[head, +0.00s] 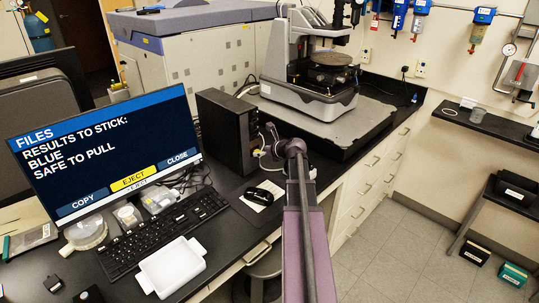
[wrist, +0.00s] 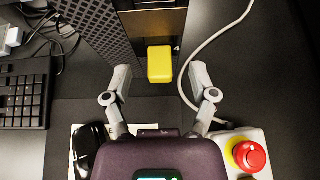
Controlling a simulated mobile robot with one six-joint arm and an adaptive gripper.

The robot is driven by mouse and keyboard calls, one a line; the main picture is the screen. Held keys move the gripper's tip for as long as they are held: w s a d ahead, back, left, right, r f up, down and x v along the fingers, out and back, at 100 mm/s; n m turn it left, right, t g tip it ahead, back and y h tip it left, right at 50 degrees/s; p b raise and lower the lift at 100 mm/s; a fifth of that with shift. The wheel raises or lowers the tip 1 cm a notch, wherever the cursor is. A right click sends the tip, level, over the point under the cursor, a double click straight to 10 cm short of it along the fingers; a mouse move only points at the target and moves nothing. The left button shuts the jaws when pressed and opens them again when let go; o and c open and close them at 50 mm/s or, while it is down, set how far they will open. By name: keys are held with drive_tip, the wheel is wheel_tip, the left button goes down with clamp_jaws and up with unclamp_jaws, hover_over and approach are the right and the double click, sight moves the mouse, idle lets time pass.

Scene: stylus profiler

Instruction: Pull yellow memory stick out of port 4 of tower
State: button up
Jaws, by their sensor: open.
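The yellow memory stick (wrist: 160,64) sticks out of the front of the black tower (wrist: 95,30), beside a label that reads 4. My gripper (wrist: 160,76) is open, with one finger on each side of the stick and visible gaps on both sides. Its fingers do not appear to touch the stick. In the head view the tower (head: 225,130) stands right of the monitor (head: 105,150); my arm hides part of that area and the stick cannot be made out. The screen reads "Results to stick: blue, safe to pull", with Copy, Eject and Close buttons; Eject is yellow.
A pale cable (wrist: 205,50) runs just right of the stick. A red button on a pale box (wrist: 247,155) is at lower right. A black mouse (wrist: 88,145) and the keyboard (wrist: 24,95) lie to the left. The profiler (head: 320,75) stands behind the tower.

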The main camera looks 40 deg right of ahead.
drive_tip(key=shift+b+x, duration=0.3)
drive_tip(key=shift+x, duration=0.75)
clamp_jaws()
